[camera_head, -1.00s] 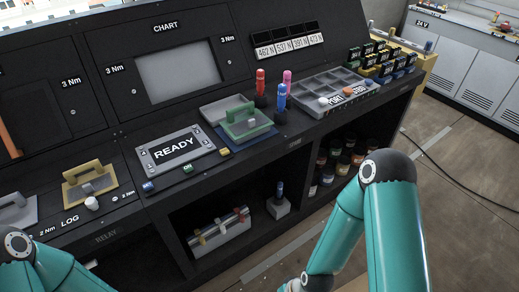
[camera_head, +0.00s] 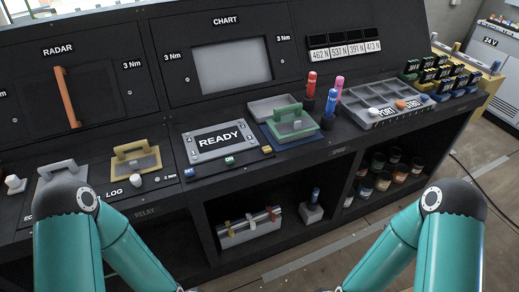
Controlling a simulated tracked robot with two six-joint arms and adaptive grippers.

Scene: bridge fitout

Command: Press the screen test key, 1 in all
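A small grey-framed screen (camera_head: 220,141) reading READY is set in the sloped console top, with tiny numbers at its corners. Along its front edge sit a blue key (camera_head: 189,172), a green key (camera_head: 230,160) and a yellow key (camera_head: 266,149). Their lettering is too small to tell which one is the screen test key. My two teal arms reach in from the bottom left and bottom right. Both grippers are below the frame, and neither arm touches the console in view.
A green-handled part (camera_head: 292,122) stands right of the screen, with red and blue drivers (camera_head: 329,103) beyond it. A yellow-handled part (camera_head: 135,162) and a white knob (camera_head: 136,180) lie left. A grey compartment tray (camera_head: 372,98) is farther right. Shelves below hold jars and a toolbox (camera_head: 250,226).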

